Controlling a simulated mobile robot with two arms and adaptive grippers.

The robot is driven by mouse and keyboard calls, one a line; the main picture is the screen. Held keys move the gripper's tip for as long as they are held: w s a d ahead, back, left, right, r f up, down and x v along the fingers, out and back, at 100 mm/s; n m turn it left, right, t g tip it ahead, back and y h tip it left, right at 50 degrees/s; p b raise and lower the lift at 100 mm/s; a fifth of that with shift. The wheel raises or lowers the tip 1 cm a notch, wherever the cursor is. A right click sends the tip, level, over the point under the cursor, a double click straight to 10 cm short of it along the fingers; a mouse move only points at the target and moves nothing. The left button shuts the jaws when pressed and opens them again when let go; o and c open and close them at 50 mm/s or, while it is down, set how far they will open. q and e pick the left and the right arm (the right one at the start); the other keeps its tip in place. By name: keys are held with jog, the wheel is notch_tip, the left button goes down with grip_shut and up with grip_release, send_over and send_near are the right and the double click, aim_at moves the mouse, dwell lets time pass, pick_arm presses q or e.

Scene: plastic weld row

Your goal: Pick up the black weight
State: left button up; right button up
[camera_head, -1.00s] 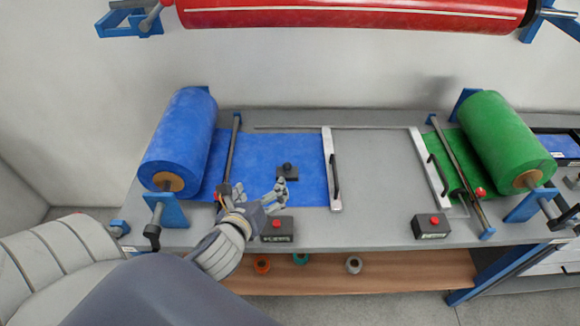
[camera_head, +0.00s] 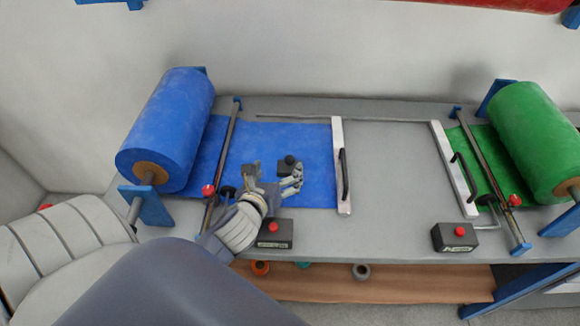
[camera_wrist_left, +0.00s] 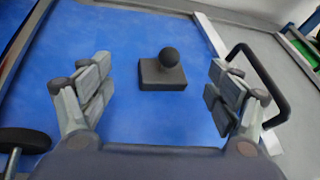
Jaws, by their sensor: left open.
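The black weight (camera_head: 287,168) is a flat dark block with a round knob on top. It rests on the blue plastic sheet (camera_head: 270,140). In the left wrist view the weight (camera_wrist_left: 162,72) stands upright, ahead of and between the spread fingers, apart from both. My left gripper (camera_head: 273,181) is open and empty, just in front of the weight in the head view; it also shows in the left wrist view (camera_wrist_left: 160,88). In the head view a finger partly overlaps the weight's lower edge. My right gripper is not in view.
A white bar with a black handle (camera_head: 343,172) lies at the sheet's right edge. A black box with a red button (camera_head: 273,233) sits by my left wrist. A blue roll (camera_head: 170,125) stands left, a green roll (camera_head: 535,140) right. Bare grey table (camera_head: 390,160) is clear between the bars.

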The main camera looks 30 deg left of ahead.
aim_at(287, 159)
pick_arm(q)
jog(key=x, duration=0.7)
jog(key=shift+w+d+p, duration=0.1)
jog(key=shift+w+p, duration=0.15)
jog(key=shift+p, duration=0.05)
jog(key=shift+s+r, duration=0.1)
jog(key=c, duration=1.6)
jog(key=shift+r, duration=0.15)
jog(key=shift+c, duration=0.3)
